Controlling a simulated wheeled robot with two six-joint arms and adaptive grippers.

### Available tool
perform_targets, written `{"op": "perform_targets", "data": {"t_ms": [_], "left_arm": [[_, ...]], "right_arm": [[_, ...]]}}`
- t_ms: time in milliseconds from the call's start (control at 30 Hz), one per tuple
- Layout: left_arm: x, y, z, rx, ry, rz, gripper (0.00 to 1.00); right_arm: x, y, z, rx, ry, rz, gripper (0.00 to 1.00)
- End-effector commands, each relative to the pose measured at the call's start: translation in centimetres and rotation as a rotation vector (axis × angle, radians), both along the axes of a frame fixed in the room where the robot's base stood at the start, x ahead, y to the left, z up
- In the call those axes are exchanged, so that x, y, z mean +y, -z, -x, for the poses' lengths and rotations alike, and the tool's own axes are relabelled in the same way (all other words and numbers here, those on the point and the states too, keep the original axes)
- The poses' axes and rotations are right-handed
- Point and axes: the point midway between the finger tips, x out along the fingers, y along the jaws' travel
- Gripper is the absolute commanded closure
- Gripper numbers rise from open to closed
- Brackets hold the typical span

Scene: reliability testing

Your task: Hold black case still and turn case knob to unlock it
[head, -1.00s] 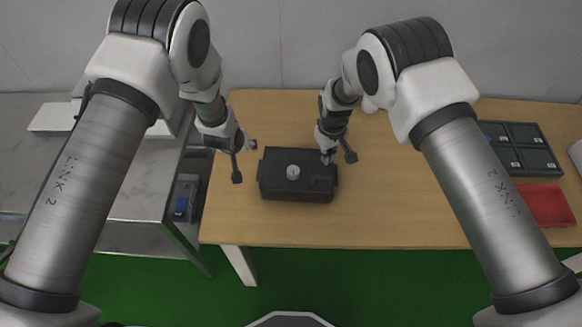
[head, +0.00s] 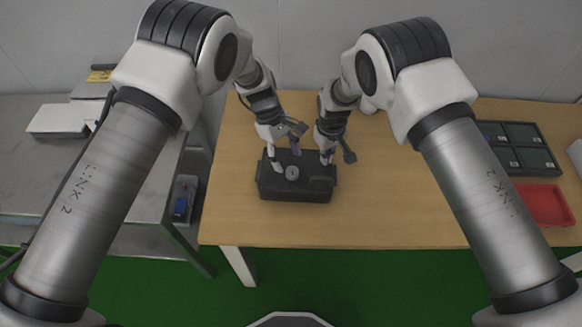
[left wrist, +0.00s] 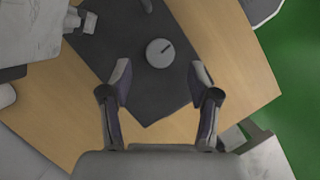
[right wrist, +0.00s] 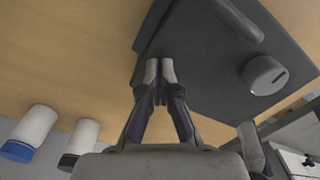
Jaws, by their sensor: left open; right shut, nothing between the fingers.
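The black case (head: 310,190) lies on the wooden table. A round light-grey knob (head: 292,173) with a dark pointer line stands on its top, left of centre. My left gripper (head: 284,155) is open over the case, just behind the knob in the head view. In the left wrist view the knob (left wrist: 160,53) shows just beyond the gap between the spread fingertips (left wrist: 160,77), and contact cannot be told. My right gripper (head: 326,158) is shut and empty at the case's back right. In the right wrist view its closed tips (right wrist: 160,70) overlap the case's edge (right wrist: 205,75).
White bottles, one with a blue cap (right wrist: 15,151), stand behind the case. A dark compartment tray (head: 520,150) and a red bin (head: 545,204) are at the table's right. A grey bench (head: 110,185) stands left. The table in front and to the right of the case is clear.

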Motion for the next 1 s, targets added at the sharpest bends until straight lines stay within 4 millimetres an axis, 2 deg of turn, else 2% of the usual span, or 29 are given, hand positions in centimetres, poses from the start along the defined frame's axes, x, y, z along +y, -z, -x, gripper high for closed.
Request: {"op": "perform_targets", "data": {"t_ms": [100, 200, 533, 700, 1000], "left_arm": [[-0.7, 2.4, 0.7, 0.001, 0.000, 0.000, 0.39], [-1.1, 3.6, 1.0, 0.000, 0.000, 0.000, 0.39], [-1.3, 4.3, 1.1, -0.002, 0.001, 0.000, 0.39], [-1.3, 4.3, 1.1, -0.002, 0.001, 0.000, 0.98], [-1.3, 4.3, 1.1, -0.001, -0.012, -0.001, 0.98]], "right_arm": [[0.0, 0.0, 0.0, 0.000, 0.000, 0.000, 1.00], [0.0, 0.0, 0.0, 0.000, 0.000, 0.000, 1.00], [0.0, 0.0, 0.0, 0.000, 0.000, 0.000, 1.00], [0.0, 0.0, 0.0, 0.000, 0.000, 0.000, 1.00], [0.0, 0.0, 0.0, 0.000, 0.000, 0.000, 1.00]]}}
